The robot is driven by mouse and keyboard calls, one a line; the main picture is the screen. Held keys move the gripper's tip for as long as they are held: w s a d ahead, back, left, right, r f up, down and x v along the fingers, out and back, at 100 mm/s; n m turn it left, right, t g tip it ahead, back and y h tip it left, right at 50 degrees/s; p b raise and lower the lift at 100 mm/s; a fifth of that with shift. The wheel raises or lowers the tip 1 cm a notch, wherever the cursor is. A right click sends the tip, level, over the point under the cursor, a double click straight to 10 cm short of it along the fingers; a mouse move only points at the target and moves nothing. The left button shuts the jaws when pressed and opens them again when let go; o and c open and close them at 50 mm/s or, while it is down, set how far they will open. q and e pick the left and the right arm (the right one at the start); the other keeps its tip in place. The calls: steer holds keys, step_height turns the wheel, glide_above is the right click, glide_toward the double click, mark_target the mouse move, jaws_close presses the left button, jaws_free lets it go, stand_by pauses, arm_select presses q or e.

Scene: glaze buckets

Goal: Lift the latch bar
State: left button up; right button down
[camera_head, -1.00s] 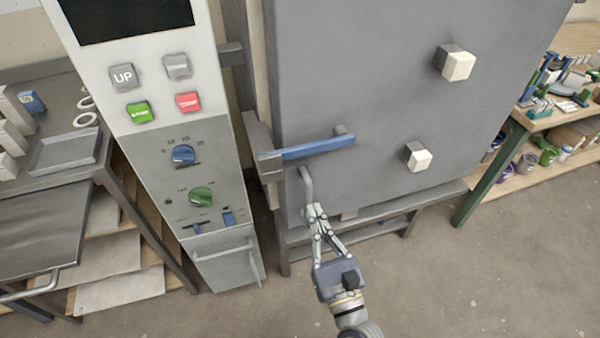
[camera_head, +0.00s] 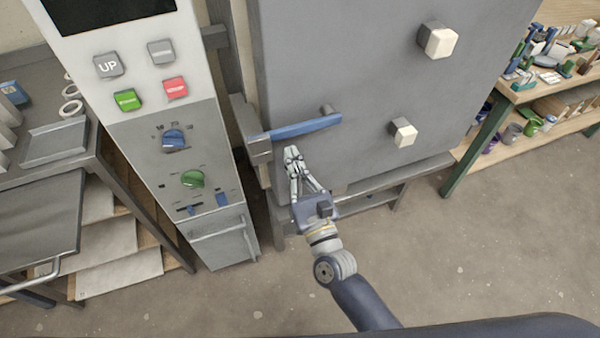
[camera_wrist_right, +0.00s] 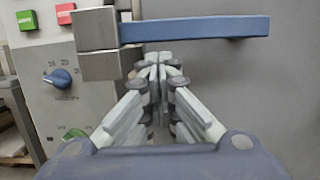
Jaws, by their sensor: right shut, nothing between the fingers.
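The blue latch bar (camera_head: 305,127) lies nearly level across the left edge of the grey kiln door, its left end in a grey bracket (camera_head: 259,149). In the right wrist view the bar (camera_wrist_right: 195,29) crosses the top, its left end in the metal bracket (camera_wrist_right: 98,43). My right gripper (camera_head: 292,153) is shut and empty just below the bar, near its bracket end. Its fingertips (camera_wrist_right: 158,62) sit under the bar in the wrist view; I cannot tell whether they touch it. My left gripper is not in view.
A control panel (camera_head: 150,130) with buttons and knobs stands left of the kiln door (camera_head: 350,60). Two pale square knobs (camera_head: 438,40) stick out of the door. A metal work table (camera_head: 40,200) is at left, a shelf with buckets at right. The front floor is clear.

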steer(key=shift+x, duration=0.9)
steer(key=shift+a+r, duration=0.1)
steer(key=shift+r, duration=0.05)
steer(key=shift+a+r+m, duration=0.1)
steer(key=shift+r+m, duration=0.15)
steer(key=shift+m, duration=0.25)
